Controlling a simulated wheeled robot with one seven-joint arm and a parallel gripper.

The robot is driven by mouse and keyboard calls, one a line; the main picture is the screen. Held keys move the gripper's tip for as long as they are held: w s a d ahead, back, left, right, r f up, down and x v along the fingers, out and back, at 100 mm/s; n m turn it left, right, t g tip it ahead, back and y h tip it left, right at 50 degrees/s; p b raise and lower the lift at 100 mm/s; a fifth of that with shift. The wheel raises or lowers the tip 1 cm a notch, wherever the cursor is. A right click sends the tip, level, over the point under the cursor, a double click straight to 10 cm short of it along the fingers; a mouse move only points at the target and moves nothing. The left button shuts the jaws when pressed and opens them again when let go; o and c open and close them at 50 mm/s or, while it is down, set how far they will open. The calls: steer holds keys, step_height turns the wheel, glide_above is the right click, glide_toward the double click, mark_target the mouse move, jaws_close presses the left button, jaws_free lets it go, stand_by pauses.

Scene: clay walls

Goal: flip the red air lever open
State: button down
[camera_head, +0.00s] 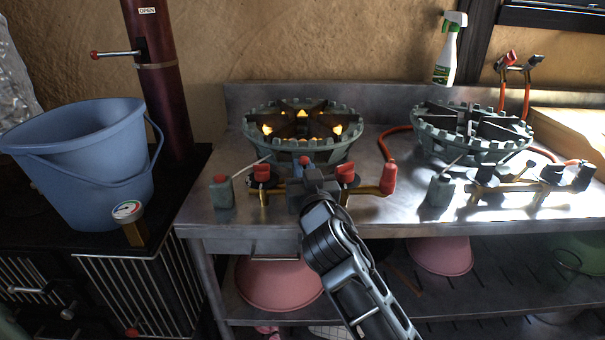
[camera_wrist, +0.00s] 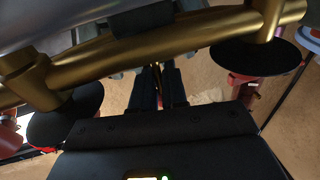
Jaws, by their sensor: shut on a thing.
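The left burner (camera_head: 247,147) is a grey-green cast ring on the steel counter, with orange-yellow flames inside. A small red lever tip (camera_head: 304,160) shows at its front, directly beyond my gripper (camera_head: 307,173). My gripper is at the middle of the burner's brass pipe, between two red knobs, the left knob (camera_head: 262,172) and the right knob (camera_head: 346,172). In the wrist view my gripper's dark fingers (camera_wrist: 165,75) are close together and reach past the brass pipe (camera_wrist: 150,37). The fingers are shut on the red lever, though the contact is mostly hidden.
A second burner (camera_head: 470,148), without visible flame, stands at the right. A red hose handle (camera_head: 389,176) is right of my gripper. A blue bucket (camera_head: 80,165) and a dark red pipe (camera_head: 160,80) with a red-tipped handle (camera_head: 95,55) stand left. A spray bottle (camera_head: 447,60) is behind.

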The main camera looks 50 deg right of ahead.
steer(key=shift+r, duration=0.6)
steer(key=c, duration=1.2)
jaws_free()
steer(key=shift+c, duration=0.2)
steer(key=shift+o, duration=0.4)
steer(key=shift+f, duration=0.3)
steer(key=b+v, duration=0.1)
steer(key=v, duration=0.5)
steer(key=shift+s+a+f, duration=0.15)
steer(key=shift+s+a+b, duration=0.35)
steer(key=shift+s+a, duration=0.1)
steer(key=shift+s, duration=0.1)
steer(key=shift+c, duration=0.5)
